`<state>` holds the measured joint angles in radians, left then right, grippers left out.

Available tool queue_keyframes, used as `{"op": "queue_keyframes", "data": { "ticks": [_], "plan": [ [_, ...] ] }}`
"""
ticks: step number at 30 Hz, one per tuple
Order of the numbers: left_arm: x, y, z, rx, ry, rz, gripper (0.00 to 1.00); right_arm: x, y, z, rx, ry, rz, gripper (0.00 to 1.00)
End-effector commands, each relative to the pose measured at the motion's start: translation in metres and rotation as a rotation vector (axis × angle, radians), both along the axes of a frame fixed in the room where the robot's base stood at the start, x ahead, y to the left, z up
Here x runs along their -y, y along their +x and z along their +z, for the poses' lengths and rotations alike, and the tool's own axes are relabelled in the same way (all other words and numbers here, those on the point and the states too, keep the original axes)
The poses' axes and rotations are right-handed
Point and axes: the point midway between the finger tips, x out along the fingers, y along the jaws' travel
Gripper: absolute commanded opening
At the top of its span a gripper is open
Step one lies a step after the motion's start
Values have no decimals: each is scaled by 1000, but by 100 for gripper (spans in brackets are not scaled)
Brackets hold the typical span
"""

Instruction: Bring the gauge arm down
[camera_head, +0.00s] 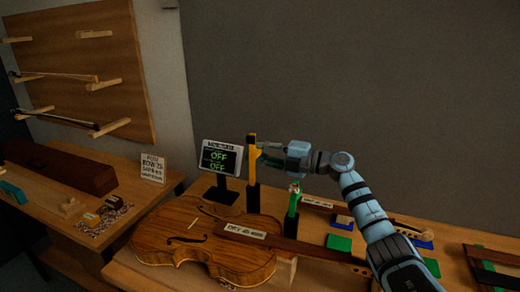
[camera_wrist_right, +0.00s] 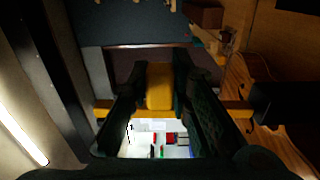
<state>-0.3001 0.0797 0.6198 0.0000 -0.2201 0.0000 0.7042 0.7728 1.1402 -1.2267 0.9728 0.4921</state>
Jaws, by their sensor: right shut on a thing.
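The yellow gauge arm (camera_head: 252,144) stands upright at the top of a black post (camera_head: 253,198) behind the violin. My right gripper (camera_head: 262,151) reaches it from the right and is shut on it near its upper part. In the right wrist view the yellow arm (camera_wrist_right: 160,85) sits between the two dark fingers. A yellow bar crosses behind the fingers there. A display (camera_head: 221,158) left of the post reads "OFF" in green on two lines. My left gripper is not in view.
A violin body (camera_head: 205,240) lies on the bench in front of the post, with a labelled neck piece pointing right. A green stand (camera_head: 292,200) is close to the right of the post. Blue and green blocks lie under my right arm.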

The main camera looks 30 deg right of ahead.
Motion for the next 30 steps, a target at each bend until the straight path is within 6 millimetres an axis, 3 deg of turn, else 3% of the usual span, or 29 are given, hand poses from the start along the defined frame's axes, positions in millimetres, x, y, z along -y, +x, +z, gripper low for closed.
{"op": "queue_keyframes", "data": {
  "ticks": [1, 4, 12, 13, 16, 26, 30],
  "plan": [
    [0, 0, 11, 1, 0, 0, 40, -5, -4, 6, 33, -62, 1, 0],
    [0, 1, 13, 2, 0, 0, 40, -13, -10, 7, 104, -158, 1, 0],
    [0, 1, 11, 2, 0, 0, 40, -14, -10, 7, 117, -173, -2, 0],
    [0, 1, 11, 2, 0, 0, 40, -14, -10, 7, 117, -173, -2, 24],
    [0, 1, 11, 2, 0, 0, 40, -14, -10, 6, 117, -172, -1, 40],
    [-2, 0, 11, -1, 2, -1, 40, -13, -12, 6, 115, -171, 0, 40],
    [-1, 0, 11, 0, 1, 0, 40, -1, -28, 4, 111, -175, -2, 40]
  ]
}}
